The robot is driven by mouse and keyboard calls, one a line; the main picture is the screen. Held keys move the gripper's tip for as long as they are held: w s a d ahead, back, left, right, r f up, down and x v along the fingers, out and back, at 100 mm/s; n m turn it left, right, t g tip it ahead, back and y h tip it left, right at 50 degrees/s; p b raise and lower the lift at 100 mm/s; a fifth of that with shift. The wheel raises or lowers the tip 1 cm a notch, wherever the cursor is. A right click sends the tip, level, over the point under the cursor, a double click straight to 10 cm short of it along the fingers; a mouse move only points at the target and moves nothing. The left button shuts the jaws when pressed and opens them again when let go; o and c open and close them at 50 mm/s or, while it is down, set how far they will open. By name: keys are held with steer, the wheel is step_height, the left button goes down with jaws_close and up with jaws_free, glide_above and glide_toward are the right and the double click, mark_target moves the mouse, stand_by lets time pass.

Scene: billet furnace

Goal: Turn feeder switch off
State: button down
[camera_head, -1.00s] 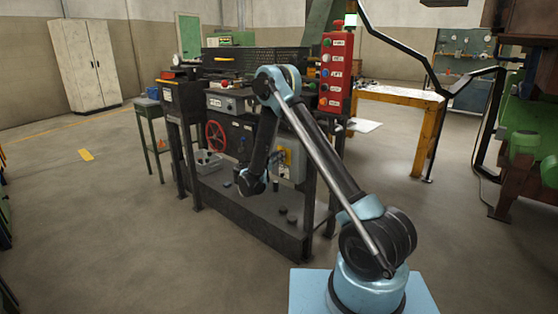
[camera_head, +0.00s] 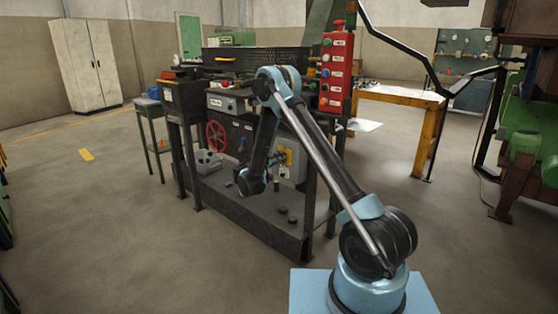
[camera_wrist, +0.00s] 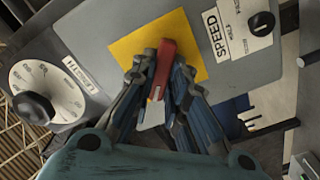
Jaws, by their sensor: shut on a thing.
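In the wrist view, a red switch handle (camera_wrist: 165,62) stands out from a yellow plate (camera_wrist: 190,30) on a grey panel. My gripper (camera_wrist: 158,92) is shut on the red switch handle, with a finger on each side of it. No label naming this switch as the feeder switch is readable. In the head view, the yellow plate (camera_head: 287,155) shows on the grey box beside my arm. My gripper (camera_head: 248,184) reaches toward the machine there, its fingers too small to make out.
In the wrist view, a dial marked LENGTH (camera_wrist: 45,92) sits to the left and a black SPEED knob (camera_wrist: 262,23) to the right. In the head view, a red button box (camera_head: 337,72) hangs above, and a red handwheel (camera_head: 216,136) is at left. The floor in front is free.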

steer(key=shift+w+a+f+n, duration=0.1)
steer(key=shift+a+n, duration=0.05)
steer(key=shift+n, duration=1.8)
steer(key=shift+a+f+n, duration=0.1)
steer(key=shift+a+n, duration=0.05)
steer(key=shift+n, duration=1.8)
steer(key=c, duration=1.6)
jaws_free()
steer(key=shift+d, duration=0.1)
steer(key=v, duration=1.2)
steer(key=shift+f, duration=0.1)
